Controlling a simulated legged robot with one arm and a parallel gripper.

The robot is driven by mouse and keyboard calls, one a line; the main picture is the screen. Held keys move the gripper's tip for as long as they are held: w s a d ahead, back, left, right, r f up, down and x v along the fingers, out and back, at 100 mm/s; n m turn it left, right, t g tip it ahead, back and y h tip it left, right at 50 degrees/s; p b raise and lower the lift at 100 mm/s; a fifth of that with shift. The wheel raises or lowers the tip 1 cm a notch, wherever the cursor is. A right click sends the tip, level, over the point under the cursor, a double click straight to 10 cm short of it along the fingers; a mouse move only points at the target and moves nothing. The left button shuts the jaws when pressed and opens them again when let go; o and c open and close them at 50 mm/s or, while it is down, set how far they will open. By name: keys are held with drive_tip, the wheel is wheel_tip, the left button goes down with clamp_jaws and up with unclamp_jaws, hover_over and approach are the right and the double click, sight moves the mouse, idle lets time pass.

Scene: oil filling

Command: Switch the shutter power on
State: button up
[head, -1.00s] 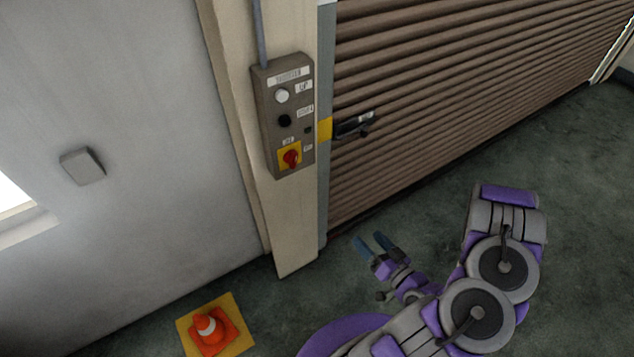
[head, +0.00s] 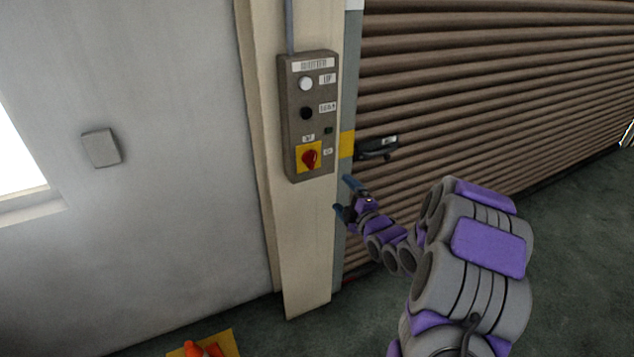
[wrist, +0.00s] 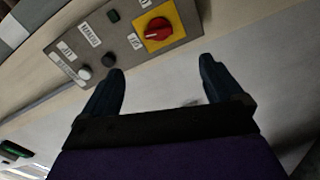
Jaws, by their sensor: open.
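The grey shutter control box (head: 292,128) is fixed to the beige post. Its red rotary switch (head: 310,158) sits on a yellow plate at the bottom; a white button (head: 306,84) and a black button (head: 306,113) are above it. My gripper (head: 345,194) is open and empty, below and right of the box, apart from it. In the wrist view, the red switch (wrist: 158,29) is beyond the open fingers (wrist: 160,82), at the top between them.
The brown roller shutter (head: 450,90), with a dark latch (head: 376,147), is right of the post. A beige post (head: 302,250) carries the box. An orange cone (head: 205,349) on a yellow mat is at the bottom. A grey wall box (head: 101,148) is at left.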

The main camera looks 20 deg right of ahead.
sight(314, 163)
drive_tip(key=w, duration=0.5)
drive_tip(key=w+b, duration=0.1)
drive_tip(key=w, duration=0.5)
drive_tip(key=w+a+b, duration=0.1)
drive_tip(key=w, duration=0.4)
drive_tip(key=shift+w, duration=0.3)
drive_tip(key=shift+w+r, duration=0.2)
drive_tip(key=shift+w, duration=0.35)
drive_tip(key=shift+f, duration=0.15)
drive_tip(key=c, duration=1)
